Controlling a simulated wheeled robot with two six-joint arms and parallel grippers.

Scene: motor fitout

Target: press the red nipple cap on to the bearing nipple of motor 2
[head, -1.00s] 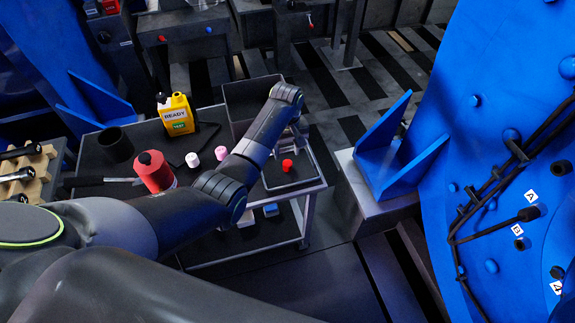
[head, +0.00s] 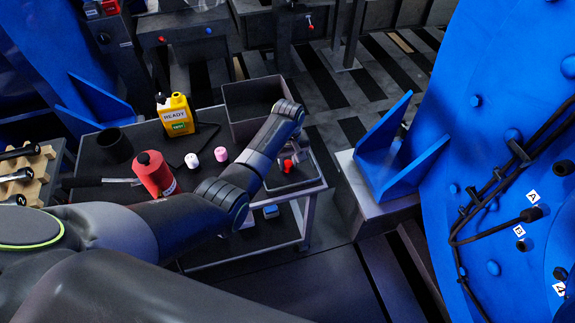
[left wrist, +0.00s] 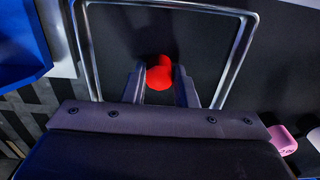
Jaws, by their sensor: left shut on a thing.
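The red nipple cap (head: 288,165) is at the right end of the cart top, inside a tray with a pale metal rim. My left gripper (head: 291,158) reaches down over it. In the left wrist view, the red cap (left wrist: 159,74) sits between the two fingertips of my left gripper (left wrist: 160,84), which is shut on it. I cannot tell whether the cap still touches the tray. A big blue motor casing (head: 475,135) stands at the right; its number and the bearing nipple cannot be made out. My right gripper is not in view.
The cart holds a yellow READY jug (head: 176,115), a red bottle (head: 154,174), a black cup (head: 115,146), a white cap (head: 192,160), a pink cap (head: 220,155) and an open grey bin (head: 250,100). A blue bracket (head: 395,165) stands between cart and casing.

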